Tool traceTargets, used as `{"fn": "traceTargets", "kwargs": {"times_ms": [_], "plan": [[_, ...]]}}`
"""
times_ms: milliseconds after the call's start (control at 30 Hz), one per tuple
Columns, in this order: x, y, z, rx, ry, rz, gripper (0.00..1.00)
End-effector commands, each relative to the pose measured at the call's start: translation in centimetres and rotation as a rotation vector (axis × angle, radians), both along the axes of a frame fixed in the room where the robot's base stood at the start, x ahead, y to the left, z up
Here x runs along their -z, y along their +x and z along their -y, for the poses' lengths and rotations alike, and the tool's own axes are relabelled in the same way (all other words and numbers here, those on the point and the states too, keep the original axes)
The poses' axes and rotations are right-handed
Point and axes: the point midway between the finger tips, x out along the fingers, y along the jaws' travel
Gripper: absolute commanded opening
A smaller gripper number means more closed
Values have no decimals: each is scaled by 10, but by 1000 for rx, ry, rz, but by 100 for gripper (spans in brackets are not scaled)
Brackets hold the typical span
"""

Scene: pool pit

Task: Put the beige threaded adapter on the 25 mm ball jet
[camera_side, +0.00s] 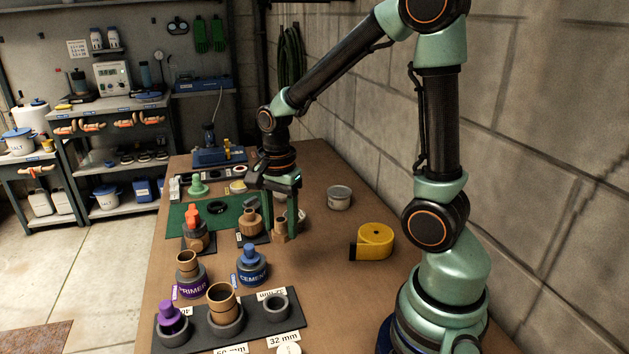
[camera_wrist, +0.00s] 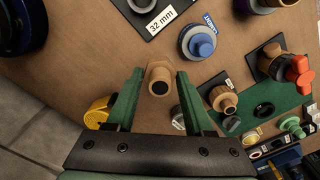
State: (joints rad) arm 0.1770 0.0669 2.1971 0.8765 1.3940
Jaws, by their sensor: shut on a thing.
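My gripper (camera_side: 284,222) is shut on a beige fitting (camera_wrist: 159,78), which I take for the threaded adapter. It sits between the green fingers in the wrist view, with a dark opening facing the camera. In the side view the fitting (camera_side: 280,230) hangs low near the brown table top; I cannot tell whether it touches. To its left a tan fitting (camera_side: 249,222) stands on a small black pad, and it also shows in the wrist view (camera_wrist: 222,98). I cannot tell which piece is the 25 mm ball jet; no 25 mm label is readable.
A dark tray (camera_side: 253,322) at the front holds grey sockets, one with a tan pipe (camera_side: 222,296). A cement can (camera_side: 252,267), a primer can (camera_side: 190,279) and a red-handled valve (camera_side: 193,230) stand nearby. A yellow roll (camera_side: 373,241) and grey tin (camera_side: 339,197) lie right.

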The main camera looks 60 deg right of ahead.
Motion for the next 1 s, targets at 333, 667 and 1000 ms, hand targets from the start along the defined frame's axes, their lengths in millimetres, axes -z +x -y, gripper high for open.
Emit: {"fn": "traceTargets", "kwargs": {"times_ms": [333,667,1000], "plan": [[-67,1,0,0,0,2,0],[-75,2,-9,-239,1,-2,0],[-63,6,-36,-939,1,-2,0]]}}
